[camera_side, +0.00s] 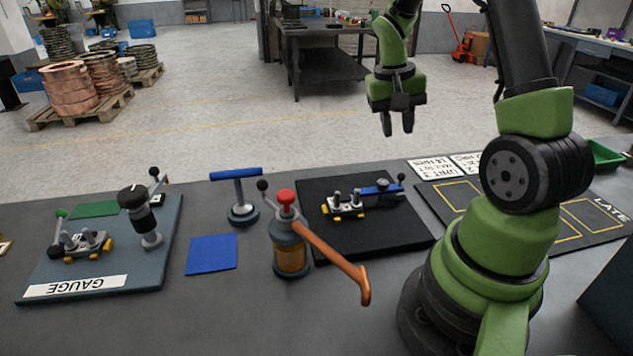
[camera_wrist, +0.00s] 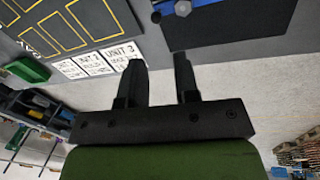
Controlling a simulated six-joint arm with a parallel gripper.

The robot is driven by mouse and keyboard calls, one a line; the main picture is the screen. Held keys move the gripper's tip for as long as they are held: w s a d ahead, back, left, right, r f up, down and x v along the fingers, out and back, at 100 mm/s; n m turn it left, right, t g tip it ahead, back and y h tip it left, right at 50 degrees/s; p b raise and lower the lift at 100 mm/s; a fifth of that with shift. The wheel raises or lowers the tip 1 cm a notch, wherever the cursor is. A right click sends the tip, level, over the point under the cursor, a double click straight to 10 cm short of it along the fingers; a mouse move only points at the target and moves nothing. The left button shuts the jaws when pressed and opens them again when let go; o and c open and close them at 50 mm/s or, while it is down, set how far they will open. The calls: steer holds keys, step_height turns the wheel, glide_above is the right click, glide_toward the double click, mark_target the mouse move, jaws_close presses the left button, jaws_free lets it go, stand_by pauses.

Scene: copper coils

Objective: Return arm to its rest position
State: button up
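My gripper (camera_side: 398,122) hangs in the air above and behind the far edge of the bench, fingers pointing down. Its two dark fingers stand apart with a gap between them, and nothing is held. In the wrist view my gripper (camera_wrist: 158,72) also shows an empty gap between the fingers, with the floor and the bench edge beyond. My arm rises from its green base at the right of the bench.
On the bench (camera_side: 215,315) stand a gauge board (camera_side: 100,284), a blue-handled tool (camera_side: 240,190), a red-topped device (camera_side: 288,245) with a copper-coloured lever, and a black mat (camera_side: 390,240) with a clamp fixture. Label cards (camera_side: 437,168) and a green bin (camera_side: 603,155) lie right.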

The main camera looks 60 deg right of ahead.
steer(key=s+a+r+n+t+y, duration=0.1)
steer(key=s+a+r+n+t, duration=0.1)
steer(key=a, duration=0.5)
steer(key=s+a+r+n+t+y, duration=0.1)
steer(key=s+a+r+n+t, duration=0.1)
steer(key=a+r+t, duration=0.2)
steer(key=s+a+r+n+t+y, duration=0.1)
steer(key=s+a+r+n+t, duration=0.1)
steer(key=a+r, duration=0.6)
steer(key=a+n, duration=0.1)
steer(key=a, duration=0.3)
steer(key=shift+s+t, duration=0.15)
steer(key=shift+t, duration=0.25)
